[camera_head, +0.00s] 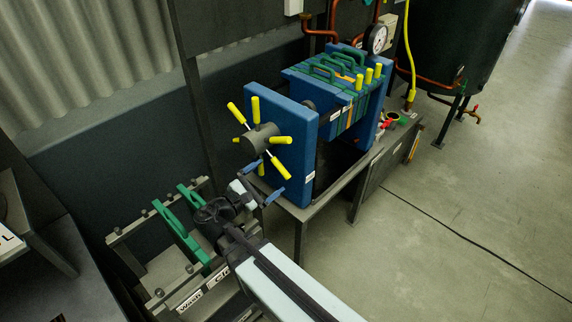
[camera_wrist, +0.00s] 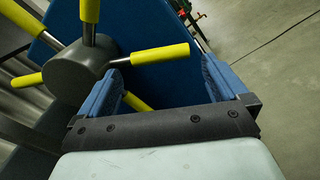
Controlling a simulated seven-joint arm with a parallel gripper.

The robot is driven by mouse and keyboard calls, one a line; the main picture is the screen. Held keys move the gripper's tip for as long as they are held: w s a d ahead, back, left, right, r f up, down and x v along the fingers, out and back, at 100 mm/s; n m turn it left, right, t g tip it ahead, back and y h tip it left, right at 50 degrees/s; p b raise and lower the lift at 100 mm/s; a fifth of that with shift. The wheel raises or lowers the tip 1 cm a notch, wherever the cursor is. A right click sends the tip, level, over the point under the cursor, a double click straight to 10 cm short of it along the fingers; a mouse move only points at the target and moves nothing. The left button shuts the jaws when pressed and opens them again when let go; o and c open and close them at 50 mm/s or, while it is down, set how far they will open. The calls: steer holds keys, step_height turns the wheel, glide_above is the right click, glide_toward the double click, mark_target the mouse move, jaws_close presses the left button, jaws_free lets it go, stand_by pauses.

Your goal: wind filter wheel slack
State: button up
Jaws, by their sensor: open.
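The filter wheel has a dark grey hub (camera_head: 260,138) and several spokes with yellow grips, on the front face of the blue end plate (camera_head: 297,180). Its hub (camera_wrist: 78,75) and grips fill the upper left of the wrist view. My gripper (camera_head: 262,181) is at the wheel's lower right, with its two blue fingers spread. In the wrist view, a yellow grip (camera_wrist: 158,55) crosses ahead of the finger gap. Another yellow grip (camera_wrist: 136,102) shows between the fingers. Whether a finger touches either grip cannot be told.
Green-handled filter plates (camera_head: 328,82) stand behind the end plate on a grey stand (camera_head: 315,205). A rack with green-handled plates (camera_head: 182,238) is at lower left. A gauge (camera_head: 376,39), pipes and dark tank (camera_head: 445,45) are behind. Open floor (camera_head: 470,180) lies right.

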steer(key=x, duration=0.8)
steer(key=shift+w+d, duration=0.25)
steer(key=c, duration=1.2)
